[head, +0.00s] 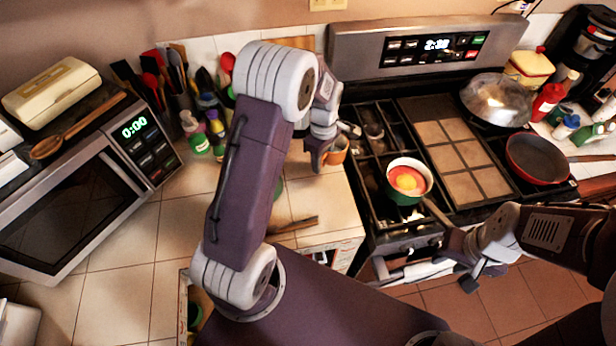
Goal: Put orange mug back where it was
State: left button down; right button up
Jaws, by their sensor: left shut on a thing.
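An orange mug (339,155) is in the head view, at the right end of the tiled counter beside the stove. My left gripper (322,158) is shut on it; the fingers and wrist hide its left part. I cannot tell whether the mug touches the counter. My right gripper (474,277) is low at the right, in front of the stove near the oven handle. Its jaw opening is not clear, and I see nothing held in it.
A green pot (408,182) with orange and yellow contents stands on the stove's front left. A red pan (538,158) and a lidded wok (496,98) are at right. A microwave (75,205) stands at left. Bottles and utensils crowd the counter's back; a wooden utensil (293,225) lies nearer.

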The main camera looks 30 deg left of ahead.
aim_at(307, 186)
pick_arm(q)
jog(key=s+a+f, duration=0.3)
jog(key=shift+s+a+f, duration=0.1)
jog(key=shift+s, duration=0.2)
jog(key=shift+f+p, duration=0.3)
jog(key=shift+f, duration=1.9)
jog(key=c, duration=0.8)
grip_release()
jog(key=shift+r, duration=0.1)
notch_tip(307, 186, up, 12)
jog(key=s+d+m, duration=0.2)
jog(key=s+m, duration=0.2)
jog(key=m, duration=0.1)
jog(key=s+d+m, duration=0.1)
jog(key=s+m, duration=0.3)
jog(key=m, duration=0.1)
jog(key=s+d+m, duration=0.2)
jog(key=s+m, duration=0.2)
jog(key=m, duration=0.1)
jog(key=shift+s+d+m+t, duration=0.3)
jog(key=shift+d+t, duration=0.05)
jog(key=shift+t, duration=0.05)
